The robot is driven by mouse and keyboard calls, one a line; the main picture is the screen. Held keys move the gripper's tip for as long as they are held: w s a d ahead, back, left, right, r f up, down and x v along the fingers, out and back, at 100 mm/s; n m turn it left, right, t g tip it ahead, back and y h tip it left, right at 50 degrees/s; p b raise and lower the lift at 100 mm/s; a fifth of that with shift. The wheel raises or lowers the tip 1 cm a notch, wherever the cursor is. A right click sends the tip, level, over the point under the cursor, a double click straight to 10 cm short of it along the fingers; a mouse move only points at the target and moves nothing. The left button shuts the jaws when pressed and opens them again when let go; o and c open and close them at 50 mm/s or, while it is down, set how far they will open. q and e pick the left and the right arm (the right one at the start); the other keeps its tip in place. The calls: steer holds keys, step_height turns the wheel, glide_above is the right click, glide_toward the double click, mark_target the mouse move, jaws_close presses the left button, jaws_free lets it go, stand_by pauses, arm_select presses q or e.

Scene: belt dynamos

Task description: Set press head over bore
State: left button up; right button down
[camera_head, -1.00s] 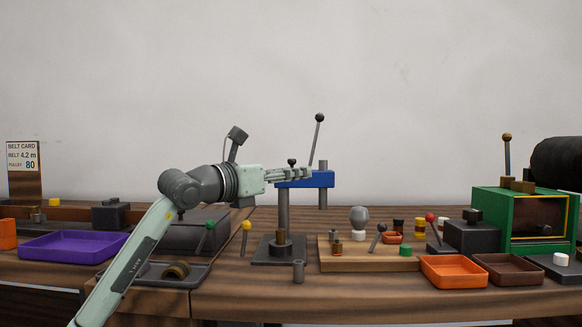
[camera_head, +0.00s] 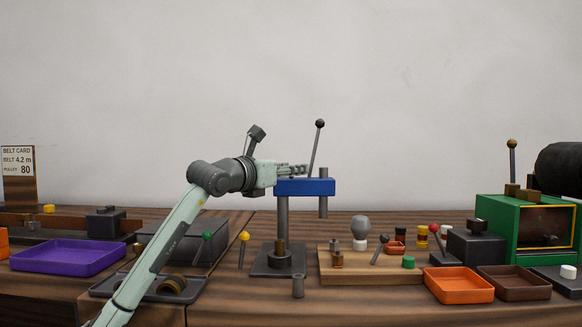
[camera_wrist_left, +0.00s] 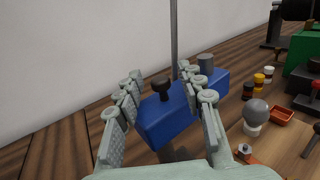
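The blue press head (camera_head: 318,187) is a block high above the bench, also seen in the wrist view (camera_wrist_left: 155,126). A black knob (camera_wrist_left: 161,88) stands on its top. A grey vertical shaft (camera_head: 283,218) shows below its left end. Under that is a dark base (camera_head: 270,266) with a brass-coloured piece (camera_head: 280,247); the bore itself cannot be made out. My left gripper (camera_head: 306,169) is at the top of the head. In the wrist view its fingers (camera_wrist_left: 160,98) are spread, with the knob between them and visible gaps. My right gripper is not in view.
A wooden board (camera_head: 345,276) with small parts lies to the right, near an orange tray (camera_head: 459,286). Green (camera_head: 207,236) and yellow (camera_head: 244,236) levers stand left.

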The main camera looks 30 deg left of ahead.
arm_select(q)
steer(key=shift+w, duration=0.2)
jaws_close()
stand_by(0.4)
